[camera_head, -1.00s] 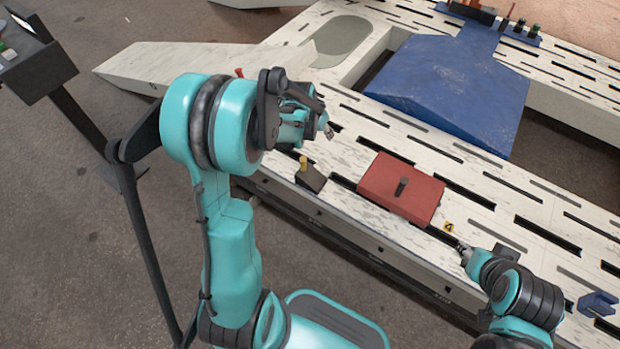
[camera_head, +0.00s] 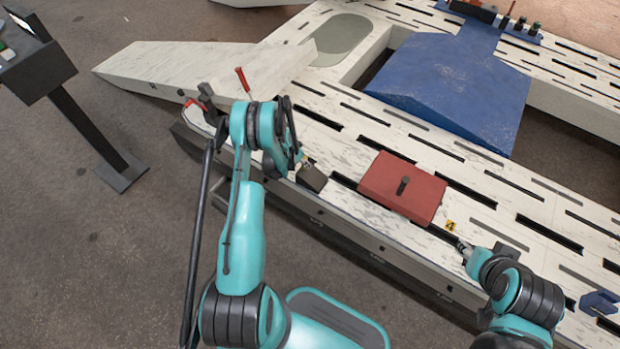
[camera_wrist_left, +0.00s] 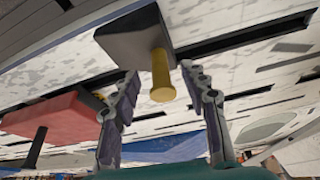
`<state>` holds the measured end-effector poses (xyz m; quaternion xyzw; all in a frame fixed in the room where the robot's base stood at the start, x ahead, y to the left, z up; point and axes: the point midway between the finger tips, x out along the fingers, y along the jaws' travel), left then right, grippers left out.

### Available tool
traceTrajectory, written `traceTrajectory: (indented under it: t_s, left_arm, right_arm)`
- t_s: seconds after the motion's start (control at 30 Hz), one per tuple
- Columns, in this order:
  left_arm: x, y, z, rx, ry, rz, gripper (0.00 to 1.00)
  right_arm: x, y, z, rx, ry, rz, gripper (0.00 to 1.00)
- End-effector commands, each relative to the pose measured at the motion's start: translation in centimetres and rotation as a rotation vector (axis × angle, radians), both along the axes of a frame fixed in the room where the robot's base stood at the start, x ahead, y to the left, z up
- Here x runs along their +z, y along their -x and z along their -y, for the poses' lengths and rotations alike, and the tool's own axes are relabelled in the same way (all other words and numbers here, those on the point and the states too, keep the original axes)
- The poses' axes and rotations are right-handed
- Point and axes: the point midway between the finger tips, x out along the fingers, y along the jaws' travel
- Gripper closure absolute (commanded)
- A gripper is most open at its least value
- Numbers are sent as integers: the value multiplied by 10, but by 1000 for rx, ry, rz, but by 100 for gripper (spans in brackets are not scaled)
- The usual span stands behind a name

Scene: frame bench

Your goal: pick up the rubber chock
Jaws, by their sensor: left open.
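The rubber chock (camera_head: 313,179) is a dark block with a yellow peg, near the bench's front edge. My left gripper (camera_head: 300,159) is above and beside it, and the arm partly hides the peg in the head view. In the left wrist view the chock (camera_wrist_left: 130,36) is at top centre, its yellow peg pointing toward the camera. The left fingers (camera_wrist_left: 162,78) are open, and the peg's end appears between them. I cannot tell if they touch it. My right gripper (camera_head: 463,248) is low by the bench's front edge, too small to read its jaws.
A red box (camera_head: 385,184) with a dark handle lies right of the chock, with a yellow number tag (camera_head: 450,226) beyond it. A large blue block (camera_head: 455,90) stands behind. A red-handled tool (camera_head: 242,79) is at left. The pale bench (camera_head: 360,225) has many slots.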

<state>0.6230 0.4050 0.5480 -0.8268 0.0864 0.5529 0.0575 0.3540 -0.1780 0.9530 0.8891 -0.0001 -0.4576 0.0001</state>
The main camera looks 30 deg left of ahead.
Motion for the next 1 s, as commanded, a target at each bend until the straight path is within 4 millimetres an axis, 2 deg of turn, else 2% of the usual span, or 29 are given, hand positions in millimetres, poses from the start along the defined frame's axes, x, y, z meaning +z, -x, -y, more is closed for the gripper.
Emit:
traceTrajectory:
  t_s: [0.27, 0.53, 0.7, 1.0]
  left_arm:
    - [-39, -18, 4, 0, 0, 1, 55]
    - [-41, -20, 4, 1, 0, 0, 55]
    - [-41, -20, 4, 1, 0, 0, 100]
    - [-40, -21, 4, 1, 1, 1, 100]
  right_arm:
    - [-25, 0, 0, 0, 0, 0, 60]
    - [-24, 0, 0, 0, 0, 0, 60]
    - [-24, 0, 0, 0, 0, 0, 60]
    - [-24, 0, 0, 0, 0, 0, 60]
